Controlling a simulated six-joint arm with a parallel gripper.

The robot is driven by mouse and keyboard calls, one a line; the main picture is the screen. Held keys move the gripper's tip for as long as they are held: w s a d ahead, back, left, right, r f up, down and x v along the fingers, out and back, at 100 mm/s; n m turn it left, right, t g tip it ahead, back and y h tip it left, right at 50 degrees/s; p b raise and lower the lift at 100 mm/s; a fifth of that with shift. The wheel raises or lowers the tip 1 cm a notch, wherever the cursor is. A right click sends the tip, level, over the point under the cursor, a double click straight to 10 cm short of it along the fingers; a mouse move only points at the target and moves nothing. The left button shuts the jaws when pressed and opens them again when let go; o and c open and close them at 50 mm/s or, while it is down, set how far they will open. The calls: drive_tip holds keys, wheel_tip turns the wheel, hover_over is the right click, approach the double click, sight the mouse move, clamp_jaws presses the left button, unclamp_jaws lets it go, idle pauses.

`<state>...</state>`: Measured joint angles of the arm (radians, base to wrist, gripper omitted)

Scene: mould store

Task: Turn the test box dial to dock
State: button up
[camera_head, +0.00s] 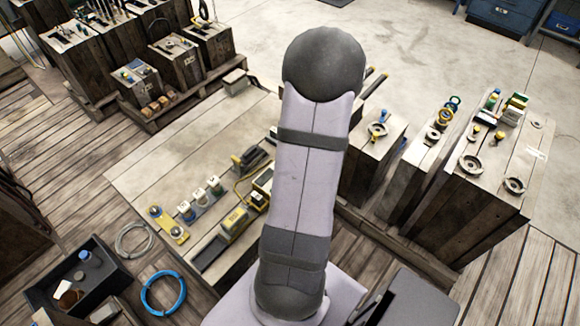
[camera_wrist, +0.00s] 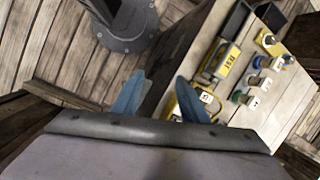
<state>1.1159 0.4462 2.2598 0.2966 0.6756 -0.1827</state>
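A yellow box with a dark-lettered label (camera_wrist: 228,62), which looks like the test box, lies on the pale bench in the wrist view. The lettering is too small to read surely. A yellow box on the bench in the head view (camera_head: 235,222) looks like the same one. I cannot make out its dial or where it points. My gripper (camera_wrist: 159,88) shows two blue fingers, spread apart with nothing between them. It is left of the yellow box in the wrist view and apart from it. In the head view my arm hides the gripper and part of the bench.
Near the box are several numbered knobs or plugs (camera_head: 200,196) and a yellow bar (camera_head: 168,225). A dark tray (camera_head: 108,288), a blue ring (camera_head: 163,293) and a grey coil (camera_head: 134,240) lie at lower left. Wooden crates (camera_head: 480,190) with fittings stand at right.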

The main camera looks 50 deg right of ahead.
drive_tip(key=w+d+r+n+t+h, duration=0.2)
drive_tip(key=w+d+n+t+h, duration=0.1)
drive_tip(key=w+d+n, duration=0.6)
drive_tip(key=d+n, duration=0.3)
drive_tip(key=n, duration=0.1)
drive_tip(key=shift+w+n+t, duration=0.15)
drive_tip(key=shift+n+t, duration=0.15)
drive_tip(key=shift+d, duration=0.1)
drive_tip(key=shift+p+x, duration=0.6)
drive_tip(key=shift+x, duration=3.1)
clamp_jaws()
